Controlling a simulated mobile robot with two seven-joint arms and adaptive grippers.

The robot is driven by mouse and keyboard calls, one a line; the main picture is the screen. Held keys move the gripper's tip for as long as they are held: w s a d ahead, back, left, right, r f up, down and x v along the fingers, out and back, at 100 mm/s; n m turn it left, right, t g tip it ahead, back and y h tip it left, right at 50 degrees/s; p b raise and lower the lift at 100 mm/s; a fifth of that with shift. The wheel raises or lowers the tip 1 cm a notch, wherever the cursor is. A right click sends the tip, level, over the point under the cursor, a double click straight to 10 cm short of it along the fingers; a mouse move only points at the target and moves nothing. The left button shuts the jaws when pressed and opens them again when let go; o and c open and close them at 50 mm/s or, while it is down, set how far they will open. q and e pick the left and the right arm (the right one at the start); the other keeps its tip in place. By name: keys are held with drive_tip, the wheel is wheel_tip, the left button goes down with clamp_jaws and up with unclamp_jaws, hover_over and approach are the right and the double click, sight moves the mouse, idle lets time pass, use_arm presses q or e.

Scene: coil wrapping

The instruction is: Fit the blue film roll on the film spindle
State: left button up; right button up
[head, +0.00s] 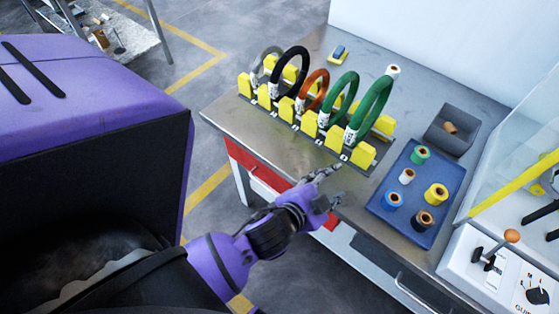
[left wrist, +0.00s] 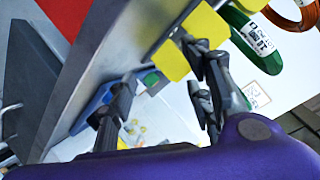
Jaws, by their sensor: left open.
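The blue film roll (head: 392,199) stands on the blue tray (head: 384,213) at the right of the table, at the tray's left side. My left gripper (head: 330,188) is open and empty at the table's front edge, left of the tray and apart from the roll. In the left wrist view my left gripper (left wrist: 163,73) has its fingers spread, with the blue tray (left wrist: 92,108) partly behind one finger. I cannot make out the film spindle for certain; the machine (head: 496,262) at the right is cut off. My right gripper is out of view.
Green, white, yellow and dark rolls share the tray. A rack of yellow holders (head: 310,124) with several coils stands behind my gripper. A grey bin (head: 452,130) holding a brown roll is behind the tray. The machine has a clear guard and an orange-knobbed lever (head: 511,236).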

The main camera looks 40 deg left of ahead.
use_arm(q)
drive_tip(key=w+d+r+m+t+h, duration=0.1)
drive_tip(key=w+d+r+m+h, duration=0.2)
drive_tip(key=d+r+m+h, duration=0.55)
drive_tip(key=w+d+r+m+t+h, duration=0.1)
drive_tip(key=w+d+r+m+h, duration=0.35)
drive_tip(key=d+r+m, duration=0.75)
drive_tip(key=s+d+f+m+g+h, duration=0.2)
drive_tip(key=s+d+m+g+h, duration=0.3)
drive_tip(key=s+d+m+g, duration=0.6)
drive_tip(key=m+g+y, duration=0.4)
drive_tip(key=m+y, duration=1.1)
drive_tip(key=y, duration=0.4)
hover_over(395, 196)
wheel_tip(395, 196, down, 14)
drive_tip(key=f, duration=0.6)
drive_tip(key=shift+s+f, duration=0.2)
drive_tip(key=shift+f, duration=0.6)
